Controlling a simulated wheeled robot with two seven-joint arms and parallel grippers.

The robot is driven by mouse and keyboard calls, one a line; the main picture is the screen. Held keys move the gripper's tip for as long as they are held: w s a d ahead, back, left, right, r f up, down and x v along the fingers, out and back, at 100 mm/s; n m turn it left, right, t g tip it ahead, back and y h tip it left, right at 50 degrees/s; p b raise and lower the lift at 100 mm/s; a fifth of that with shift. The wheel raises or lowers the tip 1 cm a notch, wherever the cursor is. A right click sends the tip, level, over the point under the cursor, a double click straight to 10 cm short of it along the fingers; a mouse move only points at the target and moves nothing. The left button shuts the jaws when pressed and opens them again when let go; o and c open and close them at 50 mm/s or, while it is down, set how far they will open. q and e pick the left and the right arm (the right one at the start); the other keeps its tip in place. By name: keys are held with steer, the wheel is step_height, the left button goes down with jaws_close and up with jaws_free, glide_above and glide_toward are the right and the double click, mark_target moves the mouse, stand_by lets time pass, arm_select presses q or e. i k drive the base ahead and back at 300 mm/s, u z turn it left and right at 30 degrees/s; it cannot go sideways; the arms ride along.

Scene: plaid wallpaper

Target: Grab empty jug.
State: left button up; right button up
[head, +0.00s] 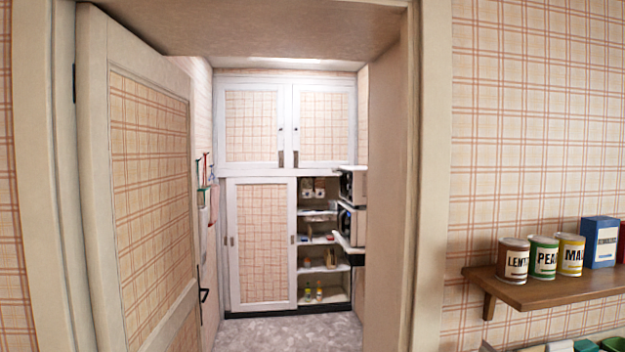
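I cannot make out a jug for certain in the head view. Through the open doorway, a tall cupboard (264,243) has an open right section with several shelves (318,243) holding small items, too small to identify. Neither of my grippers is in view.
An open door (150,190) with a dark handle stands on the left of the doorway. The grey floor (290,331) beyond looks clear. Stacked appliances (351,205) jut out at the pantry's right. At right, a wooden shelf (560,284) holds labelled tins (543,258) and a blue box (600,242).

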mark_target(332, 203)
steer(key=i, duration=1.3)
steer(key=u, duration=0.2)
steer(key=i, duration=5.65)
steer(key=z, duration=2.5)
steer(key=k, duration=0.15)
steer(key=u, duration=1.45)
